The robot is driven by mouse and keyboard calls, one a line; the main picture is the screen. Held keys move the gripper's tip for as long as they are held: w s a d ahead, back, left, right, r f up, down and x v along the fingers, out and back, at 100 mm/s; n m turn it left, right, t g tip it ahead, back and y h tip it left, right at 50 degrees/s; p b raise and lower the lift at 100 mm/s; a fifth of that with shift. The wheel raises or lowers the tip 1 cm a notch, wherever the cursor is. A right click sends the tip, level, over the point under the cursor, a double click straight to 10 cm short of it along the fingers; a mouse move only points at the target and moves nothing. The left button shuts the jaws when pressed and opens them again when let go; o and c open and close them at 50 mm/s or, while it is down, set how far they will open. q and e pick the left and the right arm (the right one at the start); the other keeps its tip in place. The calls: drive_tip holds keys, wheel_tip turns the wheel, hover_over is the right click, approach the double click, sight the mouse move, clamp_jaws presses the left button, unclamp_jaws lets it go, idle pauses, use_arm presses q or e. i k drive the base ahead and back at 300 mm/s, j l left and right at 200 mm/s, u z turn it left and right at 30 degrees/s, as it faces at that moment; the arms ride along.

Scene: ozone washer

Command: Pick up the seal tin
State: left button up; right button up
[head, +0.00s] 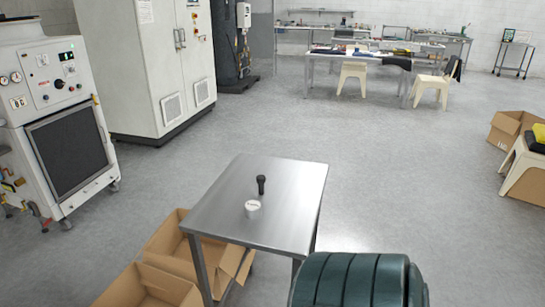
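A small round white tin with dark lettering on its top, which looks like the seal tin (253,208), stands on a bare metal table (230,220). It sits near the middle of the tabletop. A black, torch-like object (261,184) stands just behind it, apart from it. Neither of my grippers shows in the head view.
Open cardboard boxes (145,285) stand on the floor left of the table. A dark green ribbed container (357,280) stands close at the table's front right. A white machine (60,125) is at left.

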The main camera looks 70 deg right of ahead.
sight(253, 208)
drive_tip(key=z, duration=1.95)
drive_tip(key=i+j, duration=0.2)
drive_tip(key=j, duration=0.15)
drive_tip(key=i+j, duration=0.15)
drive_tip(key=j, duration=0.2)
drive_tip(key=i+j, duration=0.2)
drive_tip(key=j, duration=0.15)
drive_tip(key=i+j+z, duration=0.1)
drive_tip(key=z, duration=0.4)
drive_tip(key=j+z, duration=0.15)
drive_tip(key=z, duration=0.3)
drive_tip(key=j+z, duration=0.1)
drive_tip(key=z, duration=0.3)
